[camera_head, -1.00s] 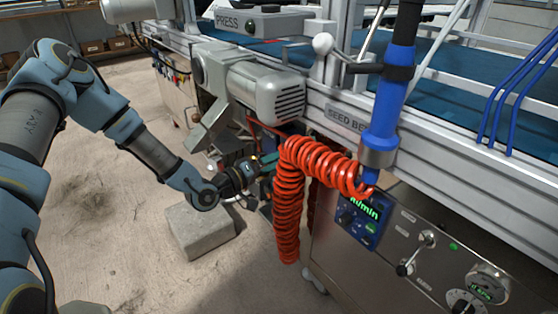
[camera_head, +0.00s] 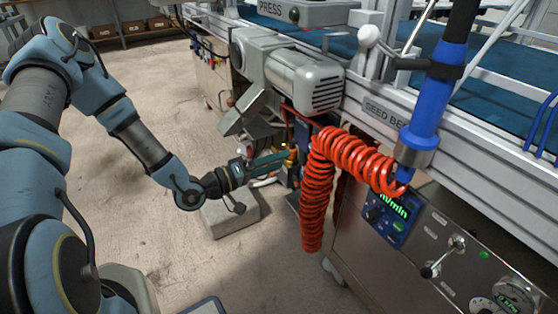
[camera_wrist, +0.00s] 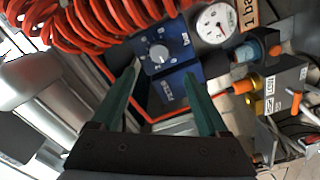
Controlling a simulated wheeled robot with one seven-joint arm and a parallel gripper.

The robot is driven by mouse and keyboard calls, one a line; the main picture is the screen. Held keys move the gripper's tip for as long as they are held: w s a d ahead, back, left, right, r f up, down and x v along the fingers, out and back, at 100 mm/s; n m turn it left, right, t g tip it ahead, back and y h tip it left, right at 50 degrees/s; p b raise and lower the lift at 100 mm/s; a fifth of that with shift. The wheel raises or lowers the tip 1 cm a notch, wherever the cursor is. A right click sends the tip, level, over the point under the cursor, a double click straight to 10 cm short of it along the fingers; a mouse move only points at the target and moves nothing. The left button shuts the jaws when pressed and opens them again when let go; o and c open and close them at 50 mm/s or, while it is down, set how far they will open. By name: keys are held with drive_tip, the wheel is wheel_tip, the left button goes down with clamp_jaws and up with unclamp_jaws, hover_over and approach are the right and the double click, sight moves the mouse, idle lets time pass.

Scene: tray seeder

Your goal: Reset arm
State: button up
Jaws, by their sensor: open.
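My gripper (camera_head: 285,158) is at the end of my blue and grey arm, low beside the machine, left of the coiled red hose. In the wrist view my gripper (camera_wrist: 160,88) shows two green fingers spread apart with nothing between them. Beyond the fingers is a blue panel box (camera_wrist: 160,58) with a white-marked knob. In the head view the fingertips overlap the fittings under the machine, and I cannot tell whether they touch.
The coiled red hose (camera_head: 318,195) hangs right of my gripper. A grey motor housing (camera_head: 305,80) is above. A concrete block (camera_head: 230,215) lies on the floor below. The wrist view shows a pressure gauge (camera_wrist: 215,24) and a yellow fitting (camera_wrist: 257,106). Open floor (camera_head: 150,90) lies left.

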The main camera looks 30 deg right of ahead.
drive_tip(key=shift+w, duration=0.1)
drive_tip(key=w+a+f+t+y, duration=0.2)
drive_tip(key=w+a+t+y, duration=0.2)
drive_tip(key=w+a+y, duration=0.9)
drive_tip(key=s+a+r+n+y, duration=0.15)
drive_tip(key=a+r, duration=0.25)
drive_tip(key=a, duration=0.5)
drive_tip(key=a+r+n+y, duration=0.1)
drive_tip(key=a+r+y, duration=0.15)
drive_tip(key=a, duration=0.65)
drive_tip(key=s+a+r+n+g+p, duration=0.1)
drive_tip(key=s+a+r+n+p, duration=0.15)
drive_tip(key=s+a+r, duration=0.6)
wheel_tip(320, 180, up, 26)
drive_tip(key=d+p, duration=0.1)
drive_tip(key=p, duration=2.3)
drive_tip(key=shift+y, duration=0.4)
